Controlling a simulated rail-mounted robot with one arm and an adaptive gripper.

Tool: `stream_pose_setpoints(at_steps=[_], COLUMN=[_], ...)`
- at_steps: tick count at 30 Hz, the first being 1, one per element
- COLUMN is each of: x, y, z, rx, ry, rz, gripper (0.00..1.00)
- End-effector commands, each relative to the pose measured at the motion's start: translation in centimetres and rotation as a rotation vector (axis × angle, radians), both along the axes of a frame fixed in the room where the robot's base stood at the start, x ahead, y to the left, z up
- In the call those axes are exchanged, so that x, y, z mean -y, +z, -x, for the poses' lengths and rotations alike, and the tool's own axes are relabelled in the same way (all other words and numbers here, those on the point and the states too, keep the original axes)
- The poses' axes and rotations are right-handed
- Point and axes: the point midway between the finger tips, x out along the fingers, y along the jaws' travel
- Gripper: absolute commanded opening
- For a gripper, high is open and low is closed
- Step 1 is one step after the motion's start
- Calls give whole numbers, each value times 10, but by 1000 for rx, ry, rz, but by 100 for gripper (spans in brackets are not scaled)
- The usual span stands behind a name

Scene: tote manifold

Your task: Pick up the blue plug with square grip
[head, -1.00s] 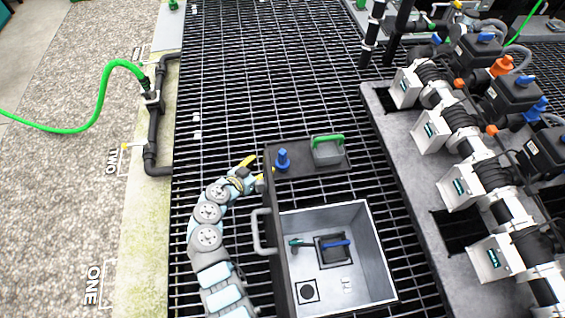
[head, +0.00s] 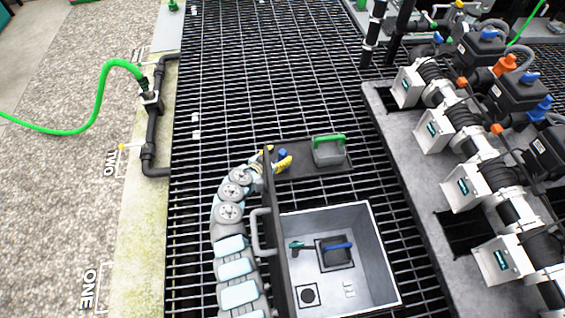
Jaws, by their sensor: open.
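The blue plug (head: 283,153) stands on the dark shelf at the back of the tote, left of a green-handled grey box. Only its top shows, because my gripper covers its lower part. My gripper (head: 278,161) has yellow fingers and is open at the plug. One finger shows at the plug's left and the other in front and to the right. Whether the fingers touch the plug cannot be told. The shape of the plug's grip is too small to make out here.
The grey tote (head: 375,250) holds a blue-handled tool (head: 338,246) and a teal-handled one (head: 297,245). The green-handled box (head: 328,153) stands close to the right of my gripper. A manifold with valves (head: 470,150) runs along the right. Open grating lies behind the shelf.

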Motion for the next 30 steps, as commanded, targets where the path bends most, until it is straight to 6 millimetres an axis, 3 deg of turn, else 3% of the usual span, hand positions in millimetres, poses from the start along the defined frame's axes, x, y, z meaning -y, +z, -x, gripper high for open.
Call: stream_pose_setpoints(at_steps=[6, 15, 16, 22, 30], x=[11, 13, 13, 13, 13], y=[-8, -10, -10, -10, -10], z=[-17, -19, -19, -19, -18], rx=[2, 0, 0, 0, 0], ry=[1, 1, 1, 1, 2], rz=[-2, -2, -2, -2, -1], gripper=[59, 59, 56, 0, 0])
